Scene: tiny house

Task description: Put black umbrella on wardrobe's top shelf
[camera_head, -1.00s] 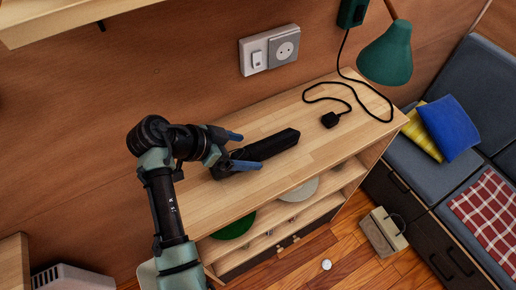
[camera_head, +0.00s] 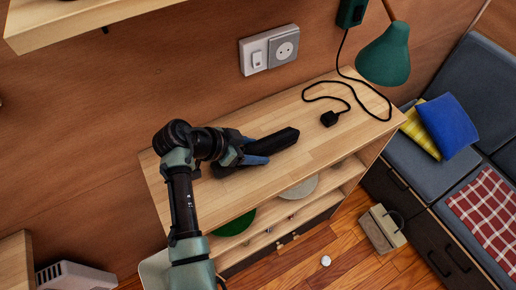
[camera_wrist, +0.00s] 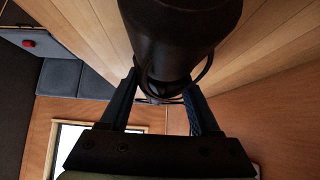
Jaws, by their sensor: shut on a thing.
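The black umbrella (camera_head: 276,142) is folded and lies along the wooden top of a low shelf unit (camera_head: 325,122). My gripper (camera_head: 255,150) is at the umbrella's left part, with its blue fingers on either side of it, shut on it. In the wrist view the umbrella (camera_wrist: 180,30) is a thick dark cylinder between my two fingers (camera_wrist: 165,95). Whether the umbrella is clear of the wooden top cannot be told. The wardrobe cannot be made out for certain.
A wooden shelf edge (camera_head: 75,22) juts out at upper left. A small white object (camera_head: 325,260) lies on the floor.

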